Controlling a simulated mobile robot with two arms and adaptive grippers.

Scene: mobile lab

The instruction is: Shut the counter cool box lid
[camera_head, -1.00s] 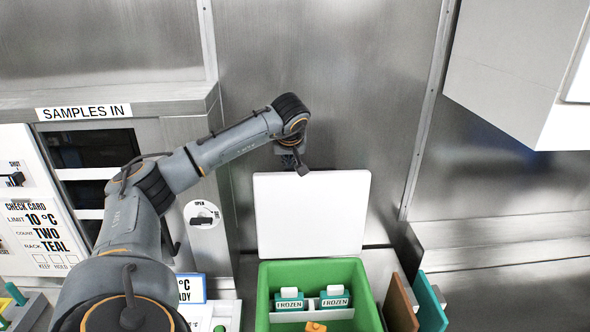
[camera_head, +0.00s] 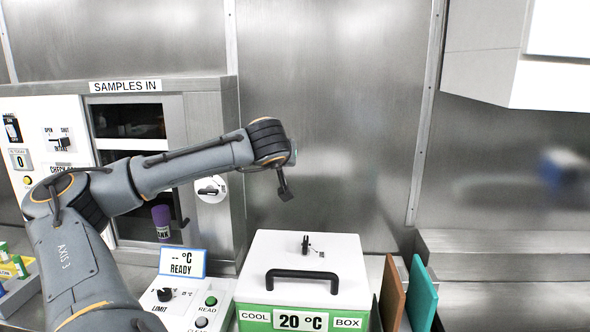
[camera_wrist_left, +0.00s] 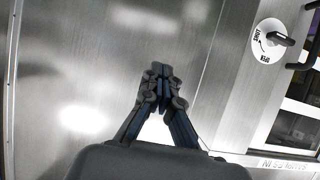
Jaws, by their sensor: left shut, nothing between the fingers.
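The counter cool box (camera_head: 300,318) is green with a white lid (camera_head: 333,252). The lid lies flat on top, its black handle at the front, so the inside is hidden. A display on the front reads 20 °C. My left gripper (camera_head: 285,191) hangs above and behind the lid, apart from it. In the left wrist view the fingers of my left gripper (camera_wrist_left: 160,72) are together with nothing between them. My right gripper is in neither current view.
A control panel (camera_head: 186,307) with a READY display (camera_head: 181,263) stands left of the box. A brown board (camera_head: 392,294) and a teal board (camera_head: 422,292) stand on its right. The SAMPLES IN cabinet (camera_head: 180,86) is at the left.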

